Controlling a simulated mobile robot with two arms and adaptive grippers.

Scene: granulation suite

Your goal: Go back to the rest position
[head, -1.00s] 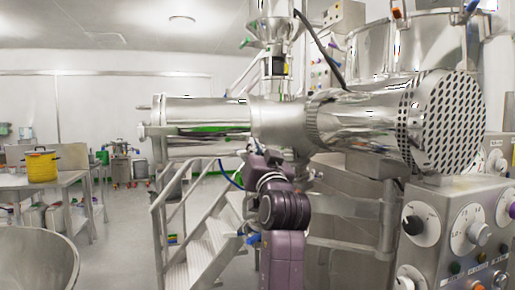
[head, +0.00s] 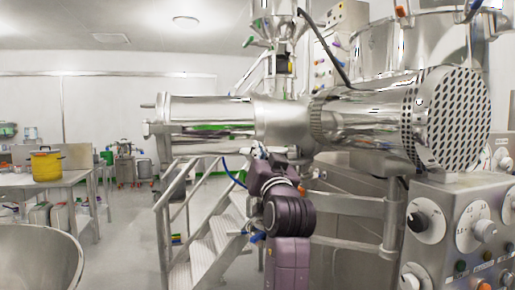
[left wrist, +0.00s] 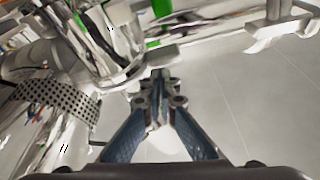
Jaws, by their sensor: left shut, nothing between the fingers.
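My left arm rises in purple links in the middle of the head view, in front of the large steel granulator. My left gripper (head: 248,235) shows small beside the arm, partly hidden, with a blue part visible. In the left wrist view, the left gripper (left wrist: 160,82) has its two dark blue fingers brought together at the tips, with nothing between them. My right gripper is in neither view.
The steel granulator (head: 283,122) spans the middle. Metal steps (head: 207,240) stand left of my arm. A dial panel (head: 445,232) is close at right, a steel bowl (head: 38,262) at lower left. A yellow pot (head: 46,167) is on a table. Grey floor lies open between.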

